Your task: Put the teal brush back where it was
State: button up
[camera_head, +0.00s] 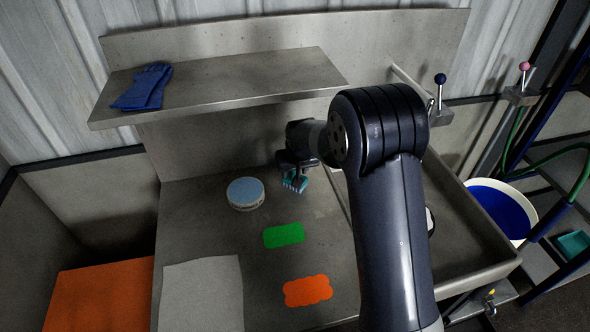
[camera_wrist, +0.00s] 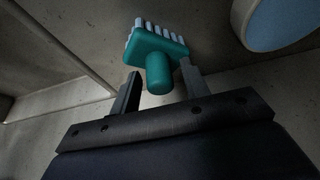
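The teal brush (camera_wrist: 156,48) shows in the wrist view with its pale bristles pointing away from me and its short round handle toward my gripper (camera_wrist: 162,76). The handle end lies between the two fingertips, with a narrow gap seen on each side, so the gripper looks open around it. In the head view the brush (camera_head: 295,181) is just below my gripper (camera_head: 294,168), bristles downward, over the grey steel worktop (camera_head: 210,222). Whether the bristles touch the worktop is unclear. My wrist and arm hide part of the area to the right.
A round tub with a blue top (camera_head: 245,193) stands close left of the brush. A green pad (camera_head: 284,235) and an orange pad (camera_head: 307,291) lie nearer. A shelf (camera_head: 225,85) with blue gloves (camera_head: 145,88) overhangs the back. A basin edge (camera_head: 480,266) is right.

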jog(key=v, duration=0.5)
jog(key=shift+r+b, duration=0.1)
jog(key=shift+b, duration=0.25)
jog(key=s+d+b, duration=0.2)
jog(key=s+d, duration=0.1)
jog(key=s, duration=0.8)
jog(key=shift+s+d+b, duration=0.2)
jog(key=shift+s+b, duration=0.05)
jog(key=shift+b, duration=0.1)
dwell(0.6)
